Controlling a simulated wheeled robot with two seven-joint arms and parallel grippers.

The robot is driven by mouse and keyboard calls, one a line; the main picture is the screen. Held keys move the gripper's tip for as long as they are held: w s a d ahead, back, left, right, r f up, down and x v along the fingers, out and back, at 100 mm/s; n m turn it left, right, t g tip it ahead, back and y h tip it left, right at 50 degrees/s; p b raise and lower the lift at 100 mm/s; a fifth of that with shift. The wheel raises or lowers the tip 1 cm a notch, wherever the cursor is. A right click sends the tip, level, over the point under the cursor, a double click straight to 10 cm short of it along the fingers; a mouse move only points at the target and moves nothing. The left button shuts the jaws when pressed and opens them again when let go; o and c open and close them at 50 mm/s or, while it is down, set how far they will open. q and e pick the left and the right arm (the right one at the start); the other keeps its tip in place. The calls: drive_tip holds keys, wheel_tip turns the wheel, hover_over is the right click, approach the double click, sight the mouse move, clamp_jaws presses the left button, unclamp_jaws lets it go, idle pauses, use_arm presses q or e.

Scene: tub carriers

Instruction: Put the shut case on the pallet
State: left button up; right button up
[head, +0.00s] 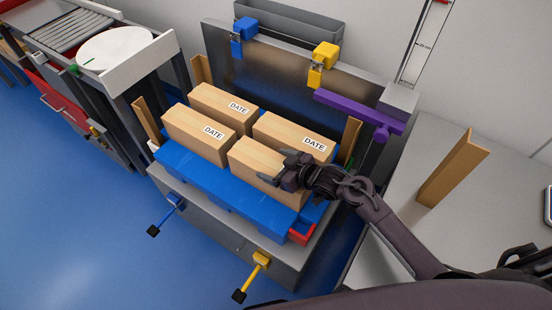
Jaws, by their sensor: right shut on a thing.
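A blue pallet (220,188) lies on a grey metal stand. Three light wooden-coloured cases with DATE labels are on it: one at the back left (215,101), one at the front left (190,132) and one at the back right (285,132). A fourth case (250,162) is at the front right, at pallet level. My right gripper (288,172) is shut on this case at its right end and hides that part. I cannot tell whether its underside touches the pallet. My left gripper is out of view.
A metal back panel (275,75) carries a blue clamp (241,35), a yellow clamp (322,62) and a purple bar (355,110). Blue (165,214) and yellow (252,276) levers stick out in front. A grey table (410,225) with a brown upright piece (452,170) is at right.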

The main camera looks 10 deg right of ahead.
drive_tip(key=shift+w+r, duration=0.15)
drive_tip(key=shift+r, duration=0.15)
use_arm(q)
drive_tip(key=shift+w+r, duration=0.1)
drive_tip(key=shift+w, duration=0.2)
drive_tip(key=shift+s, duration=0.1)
use_arm(e)
drive_tip(key=shift+f, duration=0.1)
drive_tip(key=o, duration=1.9)
drive_tip(key=shift+s+f, duration=0.2)
drive_tip(key=shift+f, duration=0.05)
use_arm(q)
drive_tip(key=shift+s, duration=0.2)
use_arm(e)
drive_tip(key=shift+r, duration=0.1)
